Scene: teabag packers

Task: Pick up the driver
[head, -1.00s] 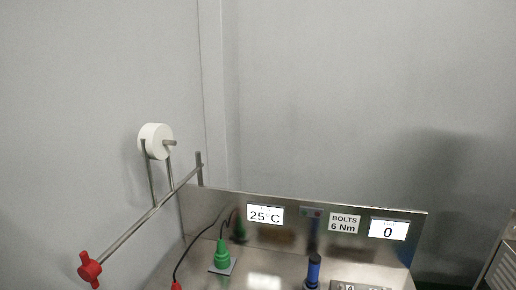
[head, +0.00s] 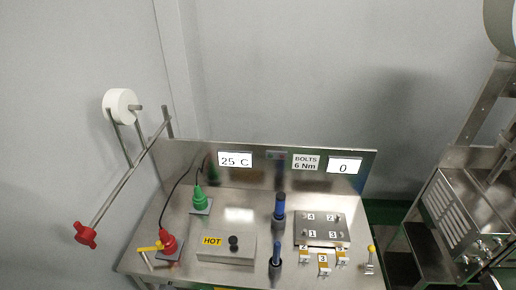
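Two upright tools with blue tops and dark lower parts stand on the steel bench. One blue-topped tool (head: 279,211) is towards the back, left of the numbered plate. The other blue-topped tool (head: 275,262) is nearer the front edge. I cannot tell which of them is the driver. Neither of my grippers is in view, and nothing is seen holding either tool.
The steel bench (head: 140,262) also carries a green plug-like tool (head: 200,201), a red one (head: 168,243), a HOT box (head: 221,250) with a black knob and a numbered plate (head: 322,222). A rail with a white roll (head: 120,106) rises at left. Steel machinery (head: 455,215) stands at right.

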